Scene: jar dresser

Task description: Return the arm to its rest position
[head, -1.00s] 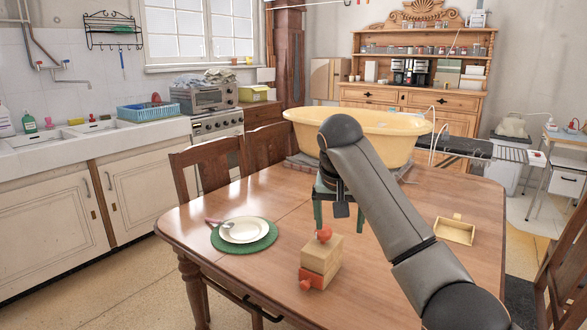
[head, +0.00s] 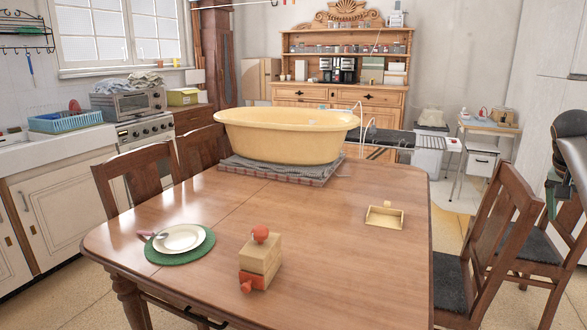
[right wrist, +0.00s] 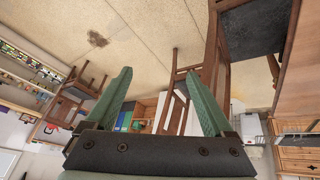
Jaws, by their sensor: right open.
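My right arm is at the right edge of the head view. Its green-fingered gripper (head: 552,192) points down beside the chairs, clear of the table. In the right wrist view the two green fingers (right wrist: 160,95) stand wide apart with nothing between them. The tabletop is clear of my arm. My left gripper is not in view.
The wooden table (head: 340,235) holds a yellow tub (head: 285,135), a plate (head: 180,239) on a green mat, a wooden block toy (head: 260,262) and a small wooden tray (head: 385,216). Chairs (head: 500,225) stand at the right, near my gripper. A dresser (head: 335,93) stands behind.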

